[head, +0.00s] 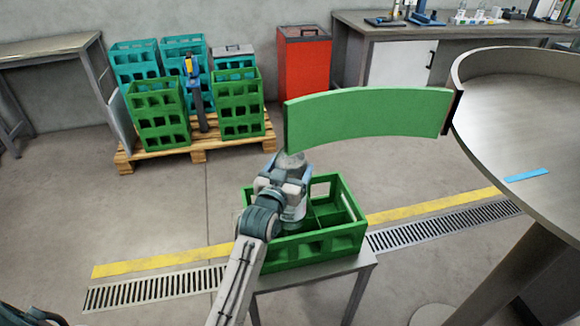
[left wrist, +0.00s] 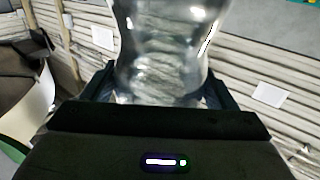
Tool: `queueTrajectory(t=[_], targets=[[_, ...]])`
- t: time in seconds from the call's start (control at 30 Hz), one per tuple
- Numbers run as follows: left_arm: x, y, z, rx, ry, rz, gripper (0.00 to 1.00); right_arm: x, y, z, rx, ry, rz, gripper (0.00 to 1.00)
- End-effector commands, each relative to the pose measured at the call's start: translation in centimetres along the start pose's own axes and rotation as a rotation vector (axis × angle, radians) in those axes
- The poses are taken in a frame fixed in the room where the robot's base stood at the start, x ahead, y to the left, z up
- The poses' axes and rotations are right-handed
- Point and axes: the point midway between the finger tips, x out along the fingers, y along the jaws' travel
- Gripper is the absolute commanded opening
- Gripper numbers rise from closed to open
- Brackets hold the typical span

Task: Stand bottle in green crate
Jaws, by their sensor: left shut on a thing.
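The green crate (head: 315,246) sits on a small metal stand in the middle of the head view, with dividers inside it. My left gripper (head: 287,180) is over the crate's left part. It is shut on a clear bottle (head: 291,160), whose pale top shows just above the gripper. In the left wrist view the clear, ribbed bottle (left wrist: 165,50) stands between the fingers (left wrist: 155,92). The arm and the crate hide much of the bottle's lower part, so I cannot tell whether it touches the crate floor. My right gripper is not in view.
A curved green panel (head: 370,112) juts from the round metal table (head: 520,110), just behind the gripper. Green and teal crates (head: 160,112) stand on a pallet (head: 195,145) at the back left, near a red bin (head: 304,65). The floor left of the stand is clear.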

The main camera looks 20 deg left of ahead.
Motion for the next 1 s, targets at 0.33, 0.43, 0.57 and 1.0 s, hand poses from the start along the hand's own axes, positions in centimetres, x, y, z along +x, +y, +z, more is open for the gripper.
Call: queueTrajectory(t=[0.33, 0.43, 0.57, 1.0], targets=[[0.0, 0.0, 0.2, 0.000, 0.000, 0.000, 1.00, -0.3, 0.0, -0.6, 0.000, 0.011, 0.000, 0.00], [0.0, 0.0, 0.2, 0.000, 0.000, 0.000, 1.00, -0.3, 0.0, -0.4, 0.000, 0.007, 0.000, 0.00], [0.0, 0.0, -0.2, 0.000, 0.001, 0.000, 1.00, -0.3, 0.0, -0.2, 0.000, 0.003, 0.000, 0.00], [-7.6, 0.0, -0.8, -0.002, -0.003, 0.000, 1.00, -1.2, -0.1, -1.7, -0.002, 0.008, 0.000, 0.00]])
